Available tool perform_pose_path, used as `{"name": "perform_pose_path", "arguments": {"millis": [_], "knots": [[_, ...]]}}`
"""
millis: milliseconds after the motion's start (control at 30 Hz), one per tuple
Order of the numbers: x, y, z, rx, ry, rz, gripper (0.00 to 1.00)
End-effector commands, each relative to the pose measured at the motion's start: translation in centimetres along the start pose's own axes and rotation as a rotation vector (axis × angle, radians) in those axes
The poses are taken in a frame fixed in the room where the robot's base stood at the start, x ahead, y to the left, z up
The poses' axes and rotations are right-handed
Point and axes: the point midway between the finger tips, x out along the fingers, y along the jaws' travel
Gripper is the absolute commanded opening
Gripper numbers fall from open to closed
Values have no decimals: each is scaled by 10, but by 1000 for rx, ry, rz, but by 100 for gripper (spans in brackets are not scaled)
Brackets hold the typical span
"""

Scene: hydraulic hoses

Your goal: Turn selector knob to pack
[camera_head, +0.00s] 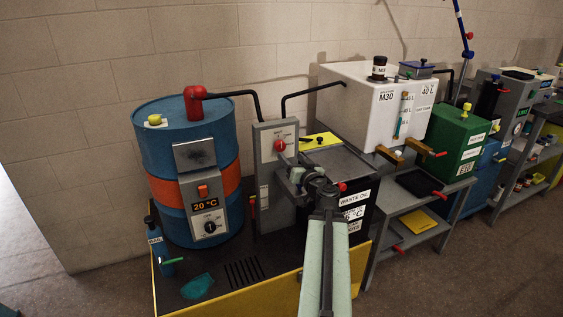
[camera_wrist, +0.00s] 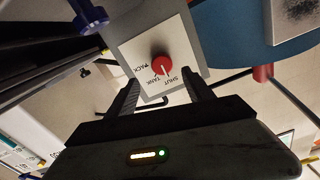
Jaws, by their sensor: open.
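The red round selector knob (camera_head: 280,146) sits on a pale plate on the upright grey panel between the blue drum and the white tank. In the wrist view the knob (camera_wrist: 162,65) is close, with PACK, TANK and SHUT printed around it. A pale mark on the knob points toward the TANK and SHUT side; I cannot tell exactly which. My gripper (camera_wrist: 163,88) is open, its two dark fingers apart on either side below the knob in the picture, with nothing between them. In the head view my gripper (camera_head: 290,166) is just in front of the panel, partly hidden by my arm.
The blue drum (camera_head: 162,155) with an orange band stands left of the panel. The waste oil unit (camera_head: 343,180) is close on the right, and the white tank (camera_head: 345,105) stands beyond. Black pipes (camera_head: 250,95) run above the panel.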

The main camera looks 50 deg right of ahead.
Motion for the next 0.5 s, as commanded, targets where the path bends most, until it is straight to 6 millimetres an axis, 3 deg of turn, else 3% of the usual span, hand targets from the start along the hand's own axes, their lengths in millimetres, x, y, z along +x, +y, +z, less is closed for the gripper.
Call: {"name": "perform_pose_path", "arguments": {"millis": [233, 500], "knots": [[17, -2, -2, 0, -2, -5, 61], [68, -3, -1, 0, -3, -8, 61]]}}
